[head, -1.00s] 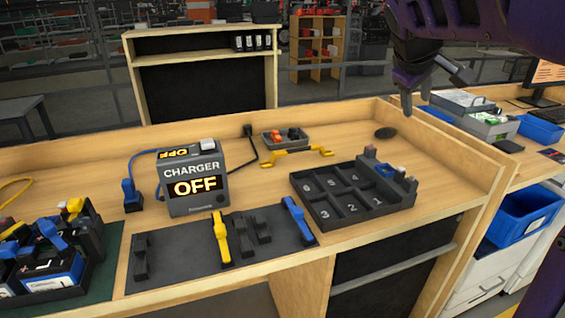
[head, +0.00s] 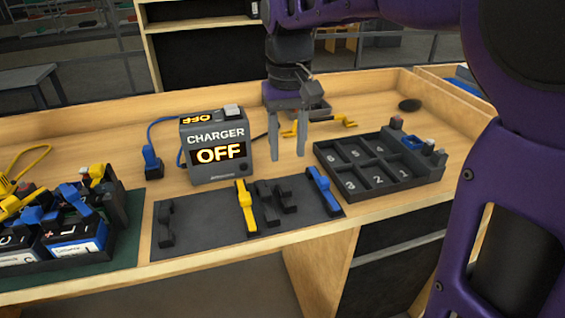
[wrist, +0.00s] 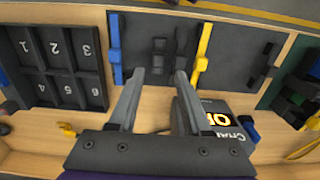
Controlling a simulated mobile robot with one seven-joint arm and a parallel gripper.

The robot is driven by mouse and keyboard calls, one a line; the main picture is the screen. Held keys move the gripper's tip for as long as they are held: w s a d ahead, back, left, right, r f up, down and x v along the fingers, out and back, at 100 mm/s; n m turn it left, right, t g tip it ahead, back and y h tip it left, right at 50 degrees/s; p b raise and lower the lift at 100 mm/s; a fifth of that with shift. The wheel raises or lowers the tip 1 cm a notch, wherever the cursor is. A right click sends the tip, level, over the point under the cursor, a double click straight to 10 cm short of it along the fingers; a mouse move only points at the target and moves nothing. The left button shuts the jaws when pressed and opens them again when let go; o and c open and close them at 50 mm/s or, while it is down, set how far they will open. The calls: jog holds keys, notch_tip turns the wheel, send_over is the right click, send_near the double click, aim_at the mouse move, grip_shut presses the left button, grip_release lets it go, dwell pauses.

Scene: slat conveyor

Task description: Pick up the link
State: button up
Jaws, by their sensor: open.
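My gripper (head: 289,156) is open and empty, pointing down above the bench between the charger and the numbered tray. Several link-like bars lie on the dark mat (head: 192,229): a yellow bar (head: 246,208), a blue bar (head: 319,185) and black pieces (head: 268,203). I cannot tell which one the task calls the link. In the wrist view, the open fingers (wrist: 158,78) point toward the black pieces (wrist: 158,55), with the blue bar (wrist: 115,48) to their left and the yellow bar (wrist: 203,52) to their right.
The charger (head: 215,150) reads OFF and stands left of my gripper. The numbered compartment tray (head: 375,168) is to the right. A battery rack (head: 65,245) with blue and yellow connectors fills the left. A black disc (head: 410,104) lies at the back right.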

jog(key=b, duration=0.1)
send_over(287, 190)
jog(key=f, duration=0.6)
jog(key=shift+s+f, duration=0.35)
jog(key=shift+f, duration=0.05)
jog(key=shift+w+f+b, duration=0.2)
jog(key=shift+f+b, duration=0.15)
jog(key=shift+f, duration=1)
jog(key=shift+w+f+b, duration=0.15)
jog(key=shift+f+b, duration=0.15)
jog(key=shift+f, duration=1)
grip_shut()
